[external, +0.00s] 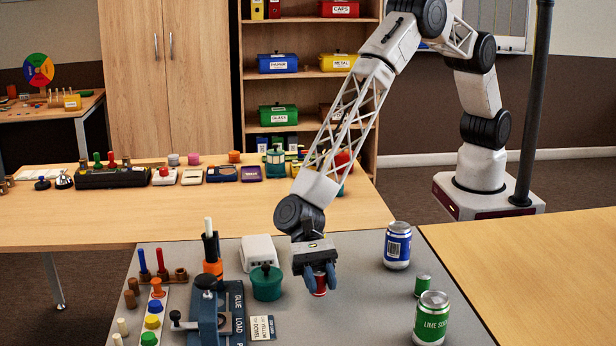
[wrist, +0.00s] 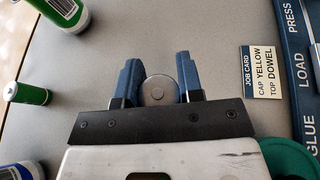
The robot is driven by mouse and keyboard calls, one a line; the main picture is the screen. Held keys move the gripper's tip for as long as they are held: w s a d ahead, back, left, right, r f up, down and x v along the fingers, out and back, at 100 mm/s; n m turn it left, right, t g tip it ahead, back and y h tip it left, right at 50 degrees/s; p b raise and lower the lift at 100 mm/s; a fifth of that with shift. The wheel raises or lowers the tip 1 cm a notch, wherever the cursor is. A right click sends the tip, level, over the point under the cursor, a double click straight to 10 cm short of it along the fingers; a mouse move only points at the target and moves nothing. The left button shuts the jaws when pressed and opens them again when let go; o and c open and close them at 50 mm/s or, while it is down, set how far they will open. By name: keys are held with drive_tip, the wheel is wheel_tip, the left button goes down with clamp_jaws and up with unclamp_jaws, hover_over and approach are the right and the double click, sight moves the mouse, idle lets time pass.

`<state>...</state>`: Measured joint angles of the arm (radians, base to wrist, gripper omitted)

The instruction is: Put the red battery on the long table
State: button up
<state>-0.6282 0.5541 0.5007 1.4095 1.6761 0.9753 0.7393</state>
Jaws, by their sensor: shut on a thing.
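The red battery (external: 320,286) is a small red cylinder between my gripper's (external: 318,284) fingers in the external view, low over the grey table top. In the wrist view its round metal end (wrist: 157,89) shows between the two blue fingers of my gripper (wrist: 157,85). The fingers are shut on it, and it is upright. Whether it still touches the grey top I cannot tell. The long wooden table (external: 230,222) stands behind the grey table, with a row of small things along its far side. Another wooden surface (external: 540,255) is at the right.
A blue-labelled can (external: 397,246), a green battery (external: 422,285) and a lime soda can (external: 431,318) stand right of my gripper. A white box (external: 259,252), a green pot (external: 266,283) and a blue press (external: 208,315) are left. The long table's near part is clear.

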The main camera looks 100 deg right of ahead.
sight(321, 295)
drive_tip(key=shift+f, duration=1.7)
drive_tip(key=shift+f, duration=0.15)
drive_tip(key=o, duration=1)
drive_tip(key=shift+c, duration=0.2)
drive_tip(key=shift+d+r, duration=0.1)
drive_tip(key=shift+r, duration=0.1)
drive_tip(key=shift+w+d+r, duration=0.15)
drive_tip(key=shift+d+r, duration=0.1)
drive_tip(key=shift+d, duration=0.35)
drive_tip(key=v, duration=1)
drive_tip(key=shift+d, duration=0.25)
